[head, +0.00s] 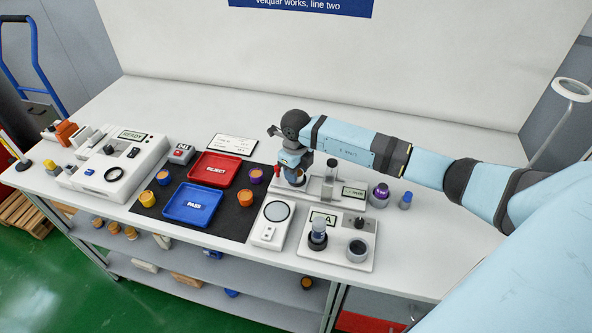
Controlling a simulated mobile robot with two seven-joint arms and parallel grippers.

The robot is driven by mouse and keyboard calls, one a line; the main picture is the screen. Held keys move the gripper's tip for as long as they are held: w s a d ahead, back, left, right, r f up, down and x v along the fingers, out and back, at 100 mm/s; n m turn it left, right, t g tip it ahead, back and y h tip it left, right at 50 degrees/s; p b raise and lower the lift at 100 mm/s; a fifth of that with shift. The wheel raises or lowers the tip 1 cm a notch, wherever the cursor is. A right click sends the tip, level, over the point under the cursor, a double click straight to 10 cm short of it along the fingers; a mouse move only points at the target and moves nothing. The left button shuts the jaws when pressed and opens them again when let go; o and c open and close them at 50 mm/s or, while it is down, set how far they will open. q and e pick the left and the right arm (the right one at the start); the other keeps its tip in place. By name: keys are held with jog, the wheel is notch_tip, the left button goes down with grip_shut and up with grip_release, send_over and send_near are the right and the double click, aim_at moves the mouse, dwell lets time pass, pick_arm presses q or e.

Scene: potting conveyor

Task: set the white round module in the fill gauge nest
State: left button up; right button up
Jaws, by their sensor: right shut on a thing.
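My right gripper (293,168) reaches in from the right and points down over the left end of the fill gauge (350,194), the pale device with an upright post and small display. It is shut on a small round module (296,179), of which only a pale bit shows below the fingers. The fingers and wrist hide most of the module and the nest under it, so I cannot tell whether the module touches the nest. My left gripper is not in view.
A red REJECT tray (215,168) and a blue PASS tray (192,204) lie on a black mat left of the gauge. A scale (271,224) and a two-socket station (338,240) stand in front.

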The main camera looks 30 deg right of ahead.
jog(key=o, duration=0.9)
jog(key=shift+f, duration=0.15)
jog(key=shift+r, duration=0.25)
notch_tip(320, 180, up, 12)
jog(key=b, duration=0.1)
jog(key=shift+f, duration=0.1)
